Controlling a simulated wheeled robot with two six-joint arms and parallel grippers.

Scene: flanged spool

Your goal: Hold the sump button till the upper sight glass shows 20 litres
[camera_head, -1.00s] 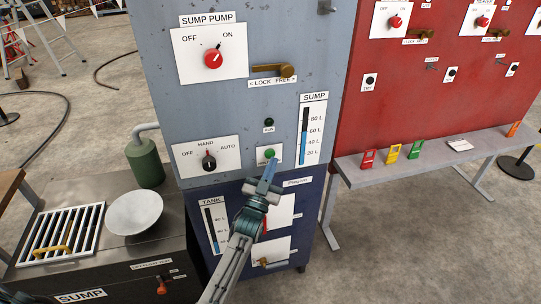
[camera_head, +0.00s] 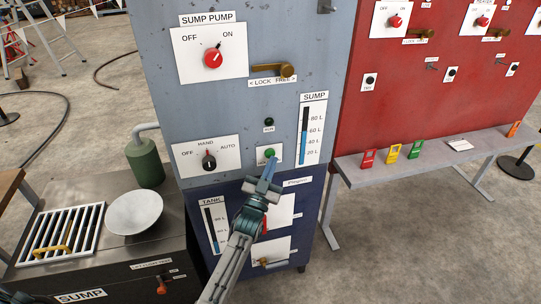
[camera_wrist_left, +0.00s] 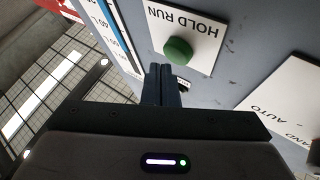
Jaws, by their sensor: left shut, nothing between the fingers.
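The green sump button (camera_head: 269,153) sits on a white plate on the grey cabinet front. It also shows in the left wrist view, as a domed green button (camera_wrist_left: 178,50) under the words HOLD RUN. My left gripper (camera_head: 269,170) is shut and empty. Its fingertips (camera_wrist_left: 161,72) are just below the button in the head view and look apart from it. The upper sight glass (camera_head: 311,130), labelled SUMP, has a blue column with a dark part above; its top seems near the 60 L mark, too small to read exactly. My right gripper is out of view.
A lower TANK sight glass (camera_head: 213,228) is on the blue panel. A HAND/AUTO selector (camera_head: 209,161), red pump switch (camera_head: 213,58) and brass lock lever (camera_head: 272,71) are on the cabinet. A grey bench (camera_head: 345,170) stands at the right.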

